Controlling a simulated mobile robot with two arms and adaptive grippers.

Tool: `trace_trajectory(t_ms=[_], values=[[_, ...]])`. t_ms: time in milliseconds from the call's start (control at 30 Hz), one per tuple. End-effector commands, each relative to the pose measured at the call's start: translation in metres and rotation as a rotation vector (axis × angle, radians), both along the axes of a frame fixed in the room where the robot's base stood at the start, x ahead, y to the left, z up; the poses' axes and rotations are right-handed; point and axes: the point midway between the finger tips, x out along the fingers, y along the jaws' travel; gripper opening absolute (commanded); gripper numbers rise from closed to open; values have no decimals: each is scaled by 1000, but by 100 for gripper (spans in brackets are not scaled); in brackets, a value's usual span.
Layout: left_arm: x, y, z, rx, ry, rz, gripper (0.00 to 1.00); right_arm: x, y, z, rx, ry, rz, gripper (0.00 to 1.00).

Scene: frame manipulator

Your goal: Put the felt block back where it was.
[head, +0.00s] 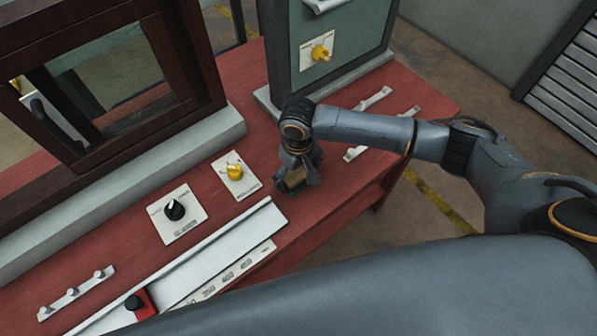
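My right gripper (298,184) points down over the right part of the red table, beside the green panel's base. A small olive block, which looks like the felt block (295,178), sits between its fingers, and they appear closed on its sides. The fingers partly hide the block. I cannot tell whether its underside touches the table. My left gripper is not in view.
On the red table (330,190) are a yellow knob plate (235,172), a black knob plate (175,211), a slider rail with a red slider (141,304) and pale handle bars (372,99). A dark framed window (110,85) and green panel (345,60) stand behind.

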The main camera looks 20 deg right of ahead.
Motion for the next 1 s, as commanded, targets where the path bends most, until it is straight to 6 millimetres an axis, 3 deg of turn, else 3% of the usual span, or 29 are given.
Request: trace_trajectory(t_ms=[300, 467, 800, 1000], values=[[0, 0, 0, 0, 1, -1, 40, 0, 0, 1, -1, -1, 0, 100], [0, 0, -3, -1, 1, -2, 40, 1, 0, 13, 1, -2, 1, 100], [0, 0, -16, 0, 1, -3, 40, 2, 1, 83, 2, -6, 0, 100], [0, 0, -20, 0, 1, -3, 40, 1, 0, 113, 1, -2, 0, 100]])
